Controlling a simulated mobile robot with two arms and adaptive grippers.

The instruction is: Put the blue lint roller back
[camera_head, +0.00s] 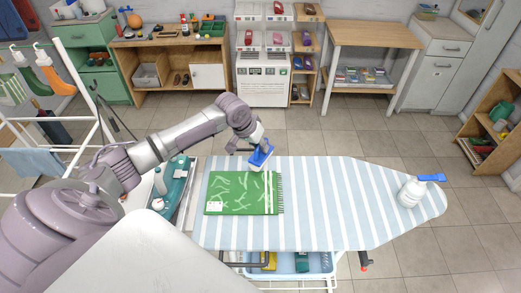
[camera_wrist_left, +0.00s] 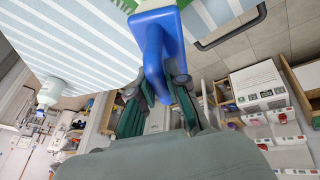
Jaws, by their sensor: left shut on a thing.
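The blue lint roller (camera_head: 260,158) is held by my left gripper (camera_head: 256,148) just above the far edge of the ironing board. Its pale lower end is over or near the top of the green cloth; I cannot tell whether it touches. In the left wrist view the roller's blue handle (camera_wrist_left: 154,62) lies between the dark green fingers of my left gripper (camera_wrist_left: 160,95), which are shut on it. The green cloth (camera_head: 236,205) with white marks and a fringed right edge lies flat on the board. My right gripper is not in view.
The striped ironing board (camera_head: 320,205) is bare right of the cloth, up to a white spray bottle (camera_head: 411,193) with a blue top. A teal iron (camera_head: 174,185) is at the left end. A blue basket (camera_head: 290,265) hangs below. Shelves line the wall.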

